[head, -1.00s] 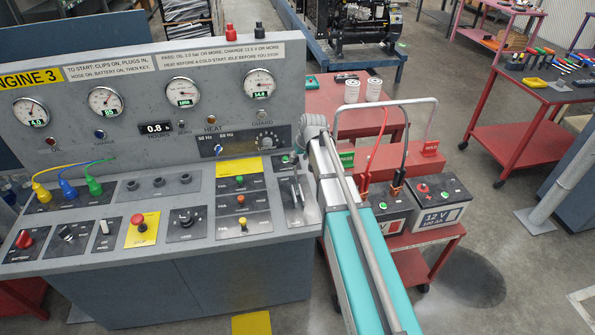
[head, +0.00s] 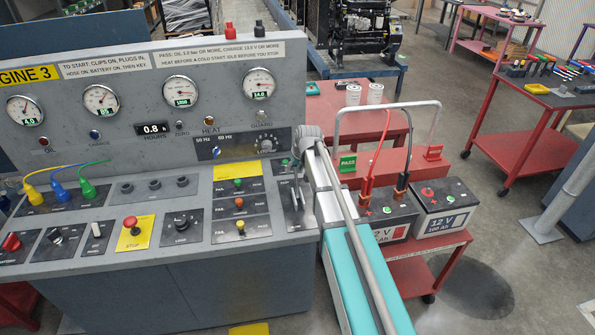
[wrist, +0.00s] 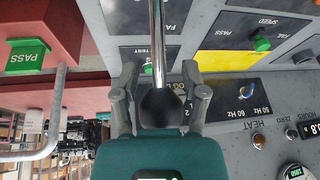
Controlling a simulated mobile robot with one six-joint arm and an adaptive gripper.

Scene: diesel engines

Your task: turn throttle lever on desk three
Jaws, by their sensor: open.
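Desk three (head: 150,255) is a grey console marked "ENGINE 3" in the head view. A dark panel at its right end carries a thin upright metal lever (head: 294,196), partly beside my arm. In the wrist view a shiny metal rod (wrist: 157,40) with a black ball knob (wrist: 160,106) runs down between the two grey fingers; it appears to be the throttle lever. My gripper (wrist: 159,78) is open, with a finger on each side of the rod and gaps showing. In the head view my arm hides the fingers.
A red cart with two 12 V batteries (head: 440,212) stands right of the desk, close to my arm, with a grey rail (head: 385,105) above. A green PASS tag (head: 347,164) is near my wrist. Test buttons and switches lie left of the lever.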

